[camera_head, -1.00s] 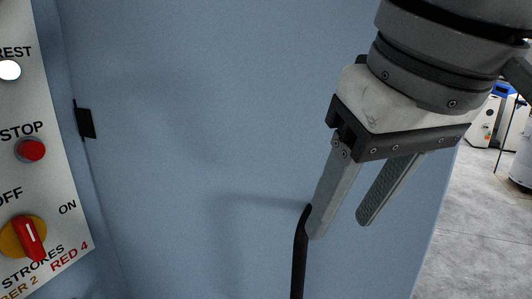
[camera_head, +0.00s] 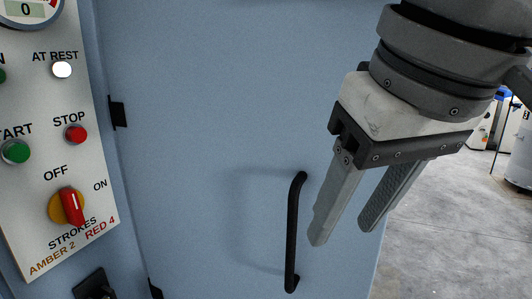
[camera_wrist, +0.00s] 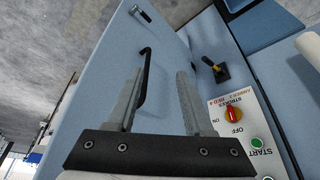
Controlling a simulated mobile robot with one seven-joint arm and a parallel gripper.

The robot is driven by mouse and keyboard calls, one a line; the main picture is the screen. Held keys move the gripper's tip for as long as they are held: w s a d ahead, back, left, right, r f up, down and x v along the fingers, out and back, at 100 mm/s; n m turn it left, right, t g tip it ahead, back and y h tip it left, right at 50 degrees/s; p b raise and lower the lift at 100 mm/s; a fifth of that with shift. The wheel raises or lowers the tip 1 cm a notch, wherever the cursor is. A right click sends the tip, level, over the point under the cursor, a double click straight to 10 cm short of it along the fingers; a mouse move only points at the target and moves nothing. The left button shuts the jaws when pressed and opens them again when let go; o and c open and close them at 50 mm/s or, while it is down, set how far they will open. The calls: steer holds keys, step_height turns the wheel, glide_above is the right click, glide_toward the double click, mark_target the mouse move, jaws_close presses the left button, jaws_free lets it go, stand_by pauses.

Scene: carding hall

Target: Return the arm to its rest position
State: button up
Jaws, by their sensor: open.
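My gripper (camera_head: 345,215) is open and empty in the head view, at the right in front of a blue door (camera_head: 205,130). Its two fingers point down and are apart. The door's black bar handle (camera_head: 293,235) stands just left of the fingers in the picture, with a visible gap. In the wrist view my gripper (camera_wrist: 157,95) is also open, with nothing between its fingers. The black handle (camera_wrist: 146,75) shows there beyond the fingers, on the door's face.
A control panel (camera_head: 90,205) at the left carries a lit white AT REST lamp (camera_head: 62,69), a red STOP button (camera_head: 76,133), a green START button (camera_head: 15,151) and a red-and-yellow switch (camera_head: 70,206). Open floor (camera_head: 440,240) and white machines lie at the right.

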steer(key=w+d+f+m, duration=0.2)
steer(key=d+f, duration=0.1)
steer(key=f, duration=0.8)
steer(key=w+d+f+m+t+h, duration=0.1)
steer(key=w+d+f, duration=0.2)
steer(key=f, duration=0.7)
steer(key=shift+d+f+m, duration=0.35)
steer(key=shift+d+m, duration=0.05)
steer(key=shift+d, duration=0.05)
steer(key=shift+d, duration=0.1)
